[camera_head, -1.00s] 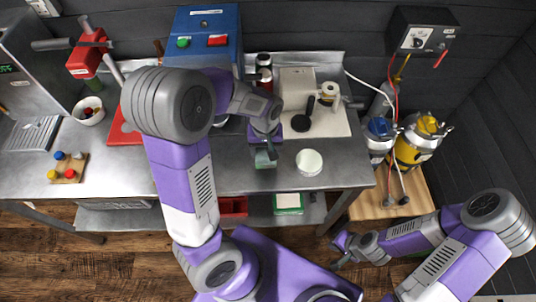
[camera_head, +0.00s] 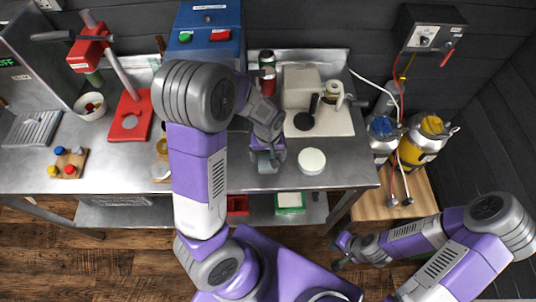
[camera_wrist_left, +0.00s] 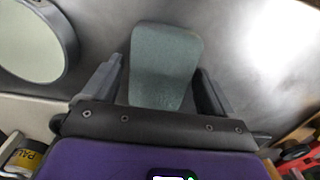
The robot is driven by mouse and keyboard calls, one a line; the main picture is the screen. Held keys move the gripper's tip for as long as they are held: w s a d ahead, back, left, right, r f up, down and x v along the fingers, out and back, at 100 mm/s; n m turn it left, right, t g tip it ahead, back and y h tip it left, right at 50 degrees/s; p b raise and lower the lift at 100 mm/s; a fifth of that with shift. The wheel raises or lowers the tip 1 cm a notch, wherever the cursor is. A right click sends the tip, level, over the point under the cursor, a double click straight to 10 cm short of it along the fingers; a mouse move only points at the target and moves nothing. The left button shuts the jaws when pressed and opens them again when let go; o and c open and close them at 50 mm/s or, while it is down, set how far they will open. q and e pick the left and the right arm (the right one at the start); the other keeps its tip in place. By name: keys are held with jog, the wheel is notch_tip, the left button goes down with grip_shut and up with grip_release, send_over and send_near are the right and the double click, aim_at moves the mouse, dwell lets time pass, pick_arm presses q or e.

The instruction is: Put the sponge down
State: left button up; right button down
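The sponge is a grey-green block with rounded corners. In the left wrist view the sponge (camera_wrist_left: 165,60) is between the two fingers of my left gripper (camera_wrist_left: 160,85). A narrow strip of steel shows between it and the left finger; the right fingertip is close to its edge. In the head view my left gripper (camera_head: 267,160) points down at the steel counter (camera_head: 230,178), left of a round white-topped item (camera_head: 312,161). The sponge is mostly hidden there. It looks low on the counter, but contact is hard to tell. My right gripper (camera_head: 340,252) is beyond the counter's front, its fingers too small to judge.
A white board (camera_head: 335,123) with a dark round tool stands behind. A dark cylinder (camera_head: 267,66) and blue box (camera_head: 207,40) are at the back. A red board (camera_head: 130,120) and a bottle-cap tray (camera_head: 69,164) lie left. Counter space around the left gripper is partly clear.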

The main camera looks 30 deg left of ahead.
aim_at(268, 157)
pick_arm(q)
jog(key=shift+o, duration=0.2)
jog(key=shift+r, duration=0.1)
jog(key=shift+r, duration=0.3)
notch_tip(268, 157, up, 12)
jog(key=p, duration=0.2)
jog(key=shift+f+p, duration=0.2)
jog(key=shift+p, duration=0.1)
